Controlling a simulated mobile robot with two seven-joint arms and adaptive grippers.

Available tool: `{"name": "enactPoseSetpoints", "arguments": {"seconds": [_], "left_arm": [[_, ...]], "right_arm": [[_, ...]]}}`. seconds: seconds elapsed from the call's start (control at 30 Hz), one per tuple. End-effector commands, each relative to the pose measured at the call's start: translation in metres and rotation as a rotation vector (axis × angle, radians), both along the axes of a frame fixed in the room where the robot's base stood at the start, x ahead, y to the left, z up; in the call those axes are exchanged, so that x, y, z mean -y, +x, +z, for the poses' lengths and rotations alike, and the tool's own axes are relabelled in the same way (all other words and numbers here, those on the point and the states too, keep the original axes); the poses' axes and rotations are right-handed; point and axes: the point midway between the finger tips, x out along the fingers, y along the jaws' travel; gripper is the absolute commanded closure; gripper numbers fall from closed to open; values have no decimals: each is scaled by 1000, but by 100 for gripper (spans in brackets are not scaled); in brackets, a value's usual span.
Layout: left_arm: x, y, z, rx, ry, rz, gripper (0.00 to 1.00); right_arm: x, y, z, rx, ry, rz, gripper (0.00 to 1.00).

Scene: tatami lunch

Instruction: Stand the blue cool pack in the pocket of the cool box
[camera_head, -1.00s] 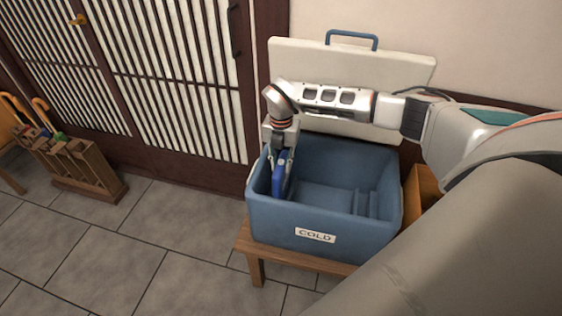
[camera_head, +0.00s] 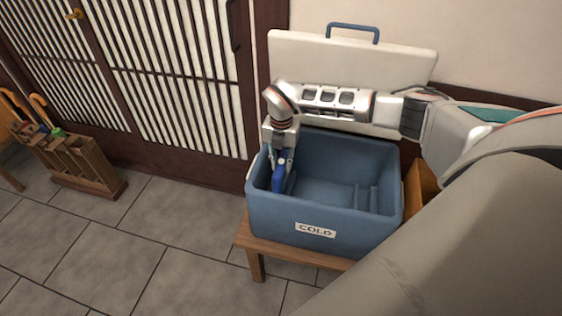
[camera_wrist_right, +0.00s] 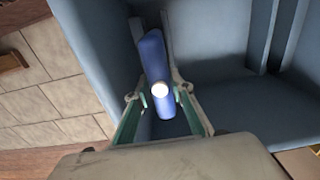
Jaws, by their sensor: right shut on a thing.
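The blue cool box (camera_head: 268,213) with a COLD label stands open on a low wooden bench. The blue cool pack (camera_head: 279,180) is inside its left end, held from above by my right gripper (camera_head: 280,160). In the right wrist view the pack (camera_wrist_right: 152,60) is seen edge-on between the two fingers of the gripper (camera_wrist_right: 160,100), with a white round spot on it. A raised divider stands beside the pack there; I cannot tell whether the pack is seated in the pocket. My left gripper is not in view.
The white lid (camera_head: 400,65) with a blue handle stands upright behind the box. More ribs (camera_head: 367,197) are at the box's right end. The wooden bench (camera_head: 258,240) is underneath. An umbrella stand (camera_head: 85,168) is far left, with clear tiled floor between.

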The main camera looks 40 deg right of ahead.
Motion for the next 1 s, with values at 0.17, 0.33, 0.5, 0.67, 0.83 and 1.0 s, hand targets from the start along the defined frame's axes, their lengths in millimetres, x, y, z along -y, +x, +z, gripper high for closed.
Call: {"name": "enactPoseSetpoints", "arguments": {"seconds": [0.17, 0.33, 0.5, 0.67, 0.83, 1.0], "left_arm": [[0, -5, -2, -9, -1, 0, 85], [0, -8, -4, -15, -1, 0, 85], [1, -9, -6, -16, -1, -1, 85], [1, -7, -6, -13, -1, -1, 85], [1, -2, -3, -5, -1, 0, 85], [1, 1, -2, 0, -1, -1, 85]], "right_arm": [[0, 1, 2, 3, 1, 0, 100], [0, 1, 1, 2, 1, 0, 100], [-1, 0, -7, 1, 1, 0, 100], [-1, 0, -14, 2, 1, 0, 100], [-1, 1, -13, 3, 1, 0, 100], [-1, 1, -13, 3, 1, 0, 70]]}}
